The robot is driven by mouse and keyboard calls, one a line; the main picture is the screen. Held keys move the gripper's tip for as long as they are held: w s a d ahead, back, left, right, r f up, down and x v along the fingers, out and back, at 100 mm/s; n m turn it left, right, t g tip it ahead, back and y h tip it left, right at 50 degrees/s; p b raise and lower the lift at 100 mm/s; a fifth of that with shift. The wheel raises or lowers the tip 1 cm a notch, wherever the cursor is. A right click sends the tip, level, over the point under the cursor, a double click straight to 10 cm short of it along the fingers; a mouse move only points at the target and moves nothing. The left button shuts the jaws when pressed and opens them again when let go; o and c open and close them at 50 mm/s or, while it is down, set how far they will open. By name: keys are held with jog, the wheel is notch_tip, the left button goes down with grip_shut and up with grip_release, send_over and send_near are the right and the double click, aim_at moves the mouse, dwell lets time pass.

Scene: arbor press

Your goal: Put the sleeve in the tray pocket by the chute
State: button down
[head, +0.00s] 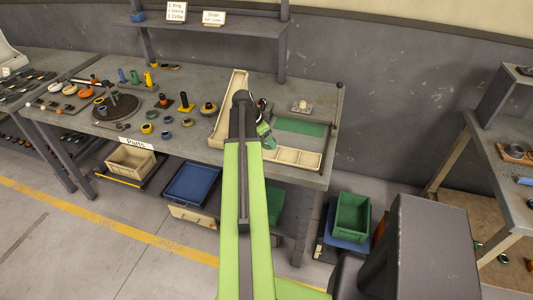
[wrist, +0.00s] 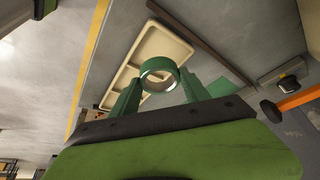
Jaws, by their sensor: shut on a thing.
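The sleeve, a short green ring with a bright metallic inner wall (wrist: 158,62), is held between the two green fingers of my gripper (wrist: 159,76) in the wrist view. Its open bore faces the camera. Beyond it lies the cream tray (wrist: 178,33), with several pockets in a row; the sleeve and fingers cover part of it. In the head view my arm hides most of my gripper, and I cannot make out the sleeve clearly there. The tray (head: 308,160) shows along the bench front, just right of my arm. The long cream chute (head: 236,88) stands left of my arm.
A green mat (head: 300,127) and a small pale fixture (head: 302,106) lie behind the tray. Rings, posts and a dark round plate (head: 118,107) crowd the bench on the left. A shelf (head: 215,30) stands at the back. Bins sit under the bench.

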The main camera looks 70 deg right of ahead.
aim_at(270, 152)
jog(key=shift+w+d+f+b, duration=0.1)
jog(key=shift+f+b, duration=2.05)
jog(key=shift+f, duration=0.1)
jog(key=c, duration=0.8)
grip_release()
jog(key=shift+r, duration=0.2)
jog(key=shift+r+p, duration=0.25)
jog(key=shift+p, duration=0.2)
jog(key=p+v, duration=1)
jog(key=v, duration=0.1)
jog(key=shift+w+r+p, duration=0.15)
jog(key=shift+r+p, duration=0.1)
jog(key=shift+p, duration=0.05)
